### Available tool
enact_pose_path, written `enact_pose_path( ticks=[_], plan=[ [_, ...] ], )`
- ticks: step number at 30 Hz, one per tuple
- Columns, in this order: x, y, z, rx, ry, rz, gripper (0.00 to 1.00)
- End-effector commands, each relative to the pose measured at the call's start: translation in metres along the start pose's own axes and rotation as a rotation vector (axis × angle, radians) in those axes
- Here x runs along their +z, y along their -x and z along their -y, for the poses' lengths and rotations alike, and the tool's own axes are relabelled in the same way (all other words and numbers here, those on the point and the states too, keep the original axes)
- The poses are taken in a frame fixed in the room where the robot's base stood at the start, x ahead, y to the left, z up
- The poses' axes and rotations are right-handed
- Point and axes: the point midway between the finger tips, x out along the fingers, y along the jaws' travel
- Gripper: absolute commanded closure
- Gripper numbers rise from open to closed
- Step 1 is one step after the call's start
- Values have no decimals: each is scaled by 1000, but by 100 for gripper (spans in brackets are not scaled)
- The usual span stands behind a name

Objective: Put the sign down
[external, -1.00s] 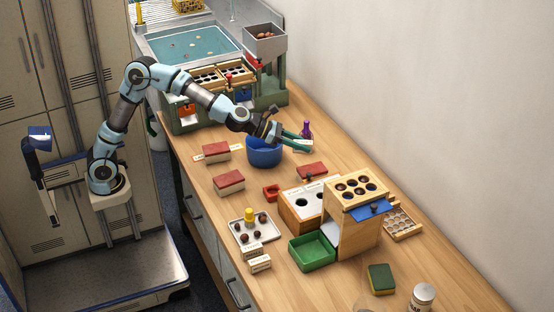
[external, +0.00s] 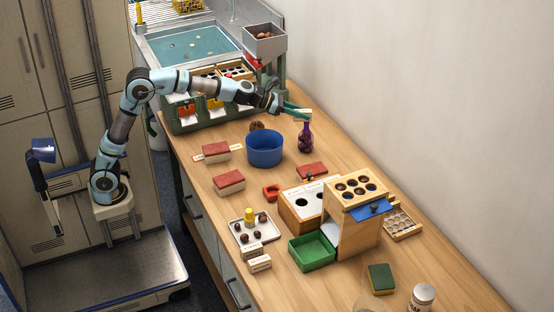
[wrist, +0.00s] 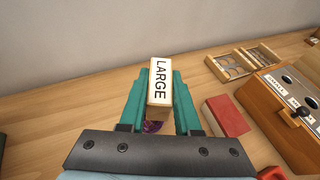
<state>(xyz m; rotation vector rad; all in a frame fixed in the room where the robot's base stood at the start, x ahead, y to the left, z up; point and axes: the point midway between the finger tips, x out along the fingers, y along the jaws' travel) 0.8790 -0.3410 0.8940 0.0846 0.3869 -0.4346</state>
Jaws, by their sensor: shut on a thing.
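The sign is a small white block reading "LARGE" (wrist: 160,82), held between the two green fingers of my gripper (wrist: 160,95) in the wrist view. The sign (external: 304,114) shows there as a small pale piece at the fingertips. A bit of purple shows below the sign in the wrist view. I cannot tell whether the sign touches the bottle.
A red-topped block (external: 311,171) lies in front. The wooden box with holes (external: 357,210) stands nearer. Bare tabletop lies right of the bottle, along the wall.

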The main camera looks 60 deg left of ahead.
Motion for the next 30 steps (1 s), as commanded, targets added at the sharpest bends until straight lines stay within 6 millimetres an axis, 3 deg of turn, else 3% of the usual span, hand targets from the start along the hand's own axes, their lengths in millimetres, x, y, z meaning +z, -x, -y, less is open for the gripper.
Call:
enact_pose_path(
  ticks=[1, 6, 12, 22, 30],
  plan=[
    [-7, 1, -19, 11, 4, 0, 100],
    [-17, 10, -70, 32, 14, 1, 100],
    [-25, 20, -104, 43, 18, 0, 100],
    [-74, 2, -111, 46, 21, -1, 100],
    [-90, -4, -110, 45, 20, 0, 100]
  ],
)
